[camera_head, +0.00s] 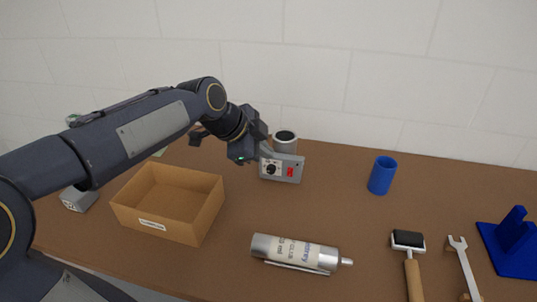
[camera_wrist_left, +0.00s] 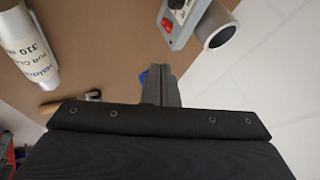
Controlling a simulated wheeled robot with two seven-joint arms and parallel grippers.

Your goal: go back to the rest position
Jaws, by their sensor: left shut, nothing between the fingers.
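My left arm reaches in from the left in the head view. Its gripper (camera_head: 264,147) is beside the grey control box with a black dial and a red switch (camera_head: 281,168); I cannot tell whether they touch in that view. In the left wrist view the two fingers (camera_wrist_left: 161,84) are pressed together with nothing between them, and the box (camera_wrist_left: 181,18) shows apart from them at the top. My right gripper is not in view.
A grey cylinder (camera_head: 286,141) stands behind the control box. An open cardboard box (camera_head: 168,229) is at left. A sealant cartridge (camera_head: 294,252), blue cup (camera_head: 382,175), roller (camera_head: 408,242), wrench (camera_head: 461,262) and blue stand (camera_head: 513,243) lie or stand on the brown table (camera_head: 330,210).

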